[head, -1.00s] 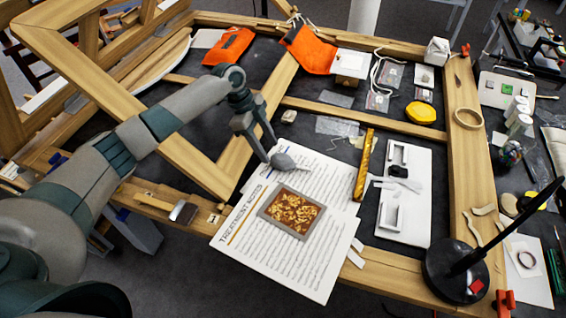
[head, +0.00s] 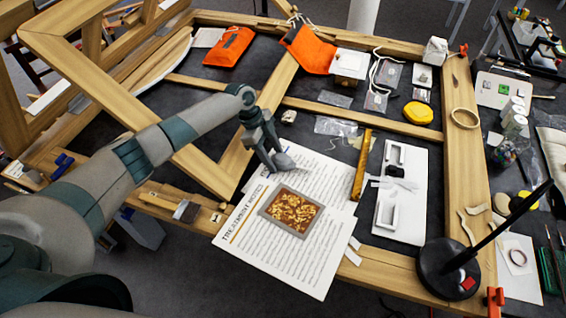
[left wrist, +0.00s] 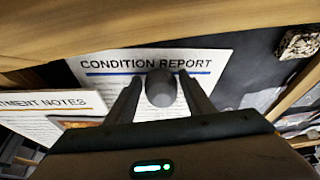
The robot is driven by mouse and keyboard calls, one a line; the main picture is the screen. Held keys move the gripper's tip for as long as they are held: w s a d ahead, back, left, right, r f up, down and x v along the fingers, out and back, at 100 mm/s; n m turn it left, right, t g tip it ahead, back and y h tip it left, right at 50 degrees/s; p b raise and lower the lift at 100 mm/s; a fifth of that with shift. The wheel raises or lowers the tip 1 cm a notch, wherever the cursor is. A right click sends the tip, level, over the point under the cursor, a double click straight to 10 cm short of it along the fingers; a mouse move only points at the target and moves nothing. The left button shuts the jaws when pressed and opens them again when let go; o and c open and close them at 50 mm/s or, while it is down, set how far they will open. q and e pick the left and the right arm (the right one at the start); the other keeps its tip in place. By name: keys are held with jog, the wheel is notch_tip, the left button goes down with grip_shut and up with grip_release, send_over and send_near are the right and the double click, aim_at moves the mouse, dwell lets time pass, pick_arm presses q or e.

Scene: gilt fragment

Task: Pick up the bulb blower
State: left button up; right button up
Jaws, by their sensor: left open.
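The bulb blower (head: 285,161) is a small dark grey bulb on the printed sheets near the middle of the head view. In the left wrist view the bulb blower (left wrist: 160,88) shows as a round grey shape over the page headed "Condition Report". My left gripper (head: 270,160) is open and low over the sheets, with its fingers at the bulb. In the left wrist view one finger is on each side of the bulb, and I cannot tell whether either touches it. The gripper partly hides the bulb in the head view. My right gripper is not in view.
The "Treatment Notes" sheet (head: 250,236) bears a framed gilt sample (head: 290,211) just in front. A gold strip (head: 361,166) and white tray (head: 411,215) lie to the right. A wooden frame bar (head: 237,160) rises close left of the gripper.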

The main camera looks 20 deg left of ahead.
pick_arm(q)
jog(key=c, duration=0.8)
jog(key=shift+r, duration=0.2)
jog(key=shift+r+b, duration=0.25)
jog(key=shift+b, duration=0.1)
jog(key=r+b, duration=0.2)
jog(key=r, duration=0.1)
jog(key=shift+d+r, duration=0.1)
jog(key=shift+d, duration=0.1)
jog(key=shift+s+d+r+b, duration=0.75)
jog(key=shift+d+r, duration=0.4)
jog(key=shift+d, duration=0.55)
jog(key=shift+s+d+r+b, duration=0.7)
jog(key=shift+d+r, duration=0.5)
jog(key=shift+d, duration=0.55)
jog(key=shift+s+d+r+b, duration=0.55)
jog(key=shift+s+d+r, duration=0.5)
jog(key=shift+d, duration=0.65)
jog(key=shift+w+r, duration=0.1)
jog(key=shift+w, duration=0.05)
